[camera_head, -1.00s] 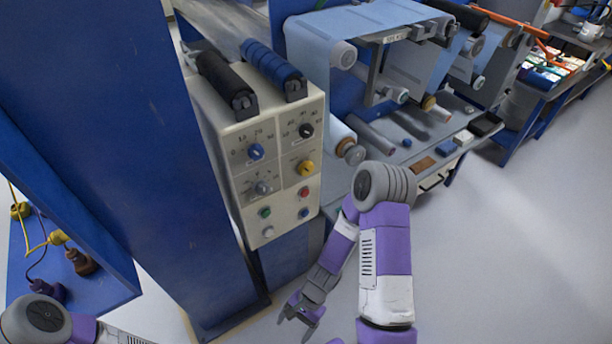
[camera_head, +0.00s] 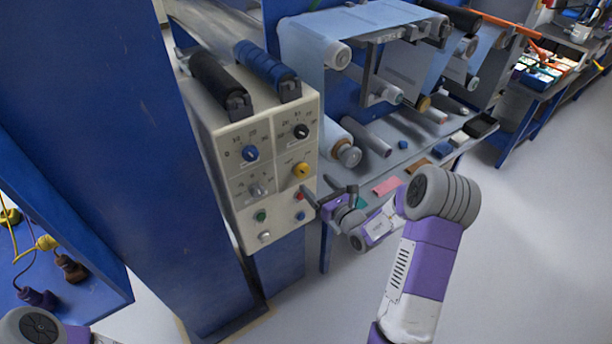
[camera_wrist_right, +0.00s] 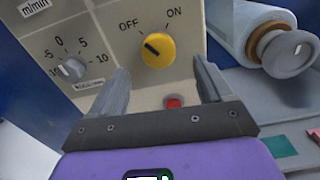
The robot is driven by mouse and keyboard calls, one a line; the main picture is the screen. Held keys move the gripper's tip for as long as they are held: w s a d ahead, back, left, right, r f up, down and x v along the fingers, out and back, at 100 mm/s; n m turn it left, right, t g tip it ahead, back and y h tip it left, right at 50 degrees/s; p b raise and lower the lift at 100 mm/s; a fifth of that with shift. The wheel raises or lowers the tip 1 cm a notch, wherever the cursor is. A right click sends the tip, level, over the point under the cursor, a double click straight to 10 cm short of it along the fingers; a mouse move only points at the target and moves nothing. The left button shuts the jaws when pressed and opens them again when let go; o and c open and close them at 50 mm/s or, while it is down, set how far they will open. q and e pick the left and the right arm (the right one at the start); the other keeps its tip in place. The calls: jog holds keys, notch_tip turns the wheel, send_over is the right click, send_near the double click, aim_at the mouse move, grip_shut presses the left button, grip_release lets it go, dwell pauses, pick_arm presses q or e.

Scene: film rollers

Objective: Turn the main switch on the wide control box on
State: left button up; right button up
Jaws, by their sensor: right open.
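The wide control box (camera_head: 228,147) is a cream panel with several knobs and buttons, on a blue frame left of centre in the head view. The yellow main switch (camera_head: 300,170) is on its right half. In the right wrist view the yellow switch (camera_wrist_right: 158,50) lies under OFF and ON labels, its dark mark pointing up-left toward OFF. My right gripper (camera_head: 318,197) is open and empty in front of the box's lower right part. In the wrist view its fingertips (camera_wrist_right: 161,68) are on either side below the switch, apparently not touching it. My left gripper is out of view.
A red button (camera_wrist_right: 174,103) sits below the switch, between my fingers in the wrist view. A blue knob (camera_head: 250,153) and a grey knob (camera_head: 257,190) are left of it. Film rollers (camera_head: 348,156) stand close on the right. Floor is clear at right.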

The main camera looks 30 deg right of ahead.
aim_at(304, 173)
jog(key=w, duration=0.4)
jog(key=w+b, duration=0.1)
jog(key=w, duration=0.1)
jog(key=shift+w+a, duration=0.1)
jog(key=shift+a, duration=0.25)
jog(key=shift+c, duration=0.3)
jog(key=c, duration=1)
